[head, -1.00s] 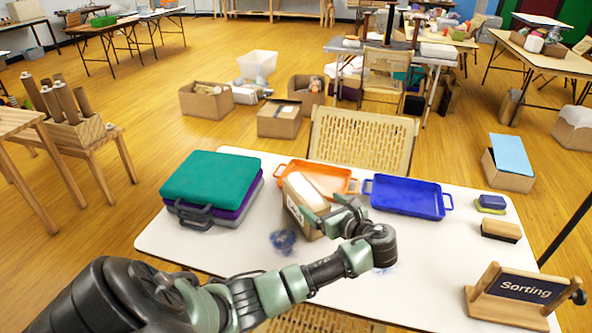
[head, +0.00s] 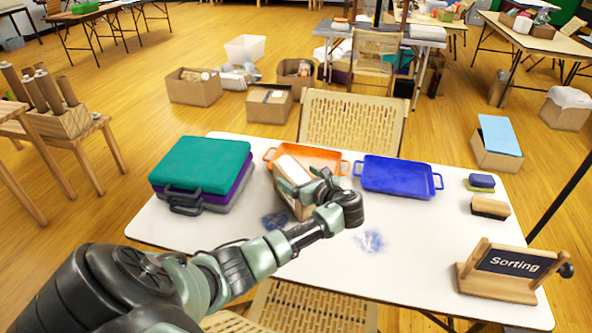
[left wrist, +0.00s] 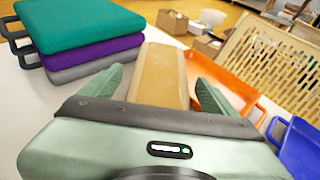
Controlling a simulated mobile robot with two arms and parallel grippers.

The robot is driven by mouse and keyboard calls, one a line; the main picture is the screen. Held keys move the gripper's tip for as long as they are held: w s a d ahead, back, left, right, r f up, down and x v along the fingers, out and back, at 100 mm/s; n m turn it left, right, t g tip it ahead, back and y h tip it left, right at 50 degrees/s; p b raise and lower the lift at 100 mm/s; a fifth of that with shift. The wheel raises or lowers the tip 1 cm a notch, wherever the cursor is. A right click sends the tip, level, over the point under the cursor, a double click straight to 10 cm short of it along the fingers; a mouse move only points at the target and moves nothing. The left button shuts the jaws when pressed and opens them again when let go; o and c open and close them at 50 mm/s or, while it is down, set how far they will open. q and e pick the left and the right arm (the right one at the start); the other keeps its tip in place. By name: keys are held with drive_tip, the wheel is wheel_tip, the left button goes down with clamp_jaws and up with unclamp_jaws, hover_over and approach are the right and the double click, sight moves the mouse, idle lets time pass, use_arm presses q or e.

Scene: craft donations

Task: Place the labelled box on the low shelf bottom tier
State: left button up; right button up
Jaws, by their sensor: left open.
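The box (head: 291,167), cardboard with a pale top, stands on the white table in front of the orange tray. My left gripper (head: 306,184) is at the box, its fingers open on either side of it. In the left wrist view, the tan box (left wrist: 161,76) lies between the two green fingers (left wrist: 157,68), with a gap visible at the right finger. Part of the box is hidden by my gripper, and its label is not readable in these views. I cannot make out the low shelf. My right gripper is not in view.
Teal, purple and grey cases (head: 203,165) are stacked left of the box. The orange tray (head: 334,157) is behind it and a blue tray (head: 398,176) to its right. A Sorting sign (head: 510,268) and brushes (head: 490,207) stand farther right.

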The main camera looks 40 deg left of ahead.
use_arm(q)
clamp_jaws()
drive_tip(key=shift+r, duration=0.1)
drive_tip(key=shift+r, duration=0.1)
